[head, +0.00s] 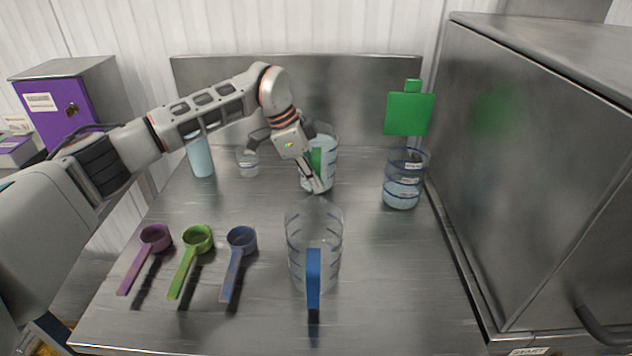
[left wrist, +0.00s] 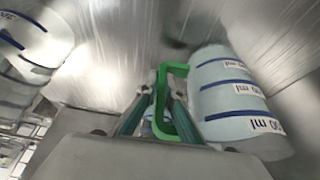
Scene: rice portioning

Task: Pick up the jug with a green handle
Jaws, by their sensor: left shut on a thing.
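The clear jug with a green handle (head: 328,147) stands upright toward the back middle of the steel table. Its green handle (head: 316,159) faces the front. My left gripper (head: 316,184) reaches down to this handle and is shut on it, partly covering the jug. In the left wrist view, the green handle (left wrist: 178,118) is between the fingers, and the jug body (left wrist: 226,92) with its blue marks is to the right. I cannot tell whether the jug is off the table. My right gripper is not in view.
A jug with a blue handle (head: 313,274) stands in front. A blue-ringed container (head: 402,190) is to the right, below a green panel (head: 408,114). Measuring spoons (head: 186,258) lie front left. A steel cabinet (head: 530,180) bounds the right.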

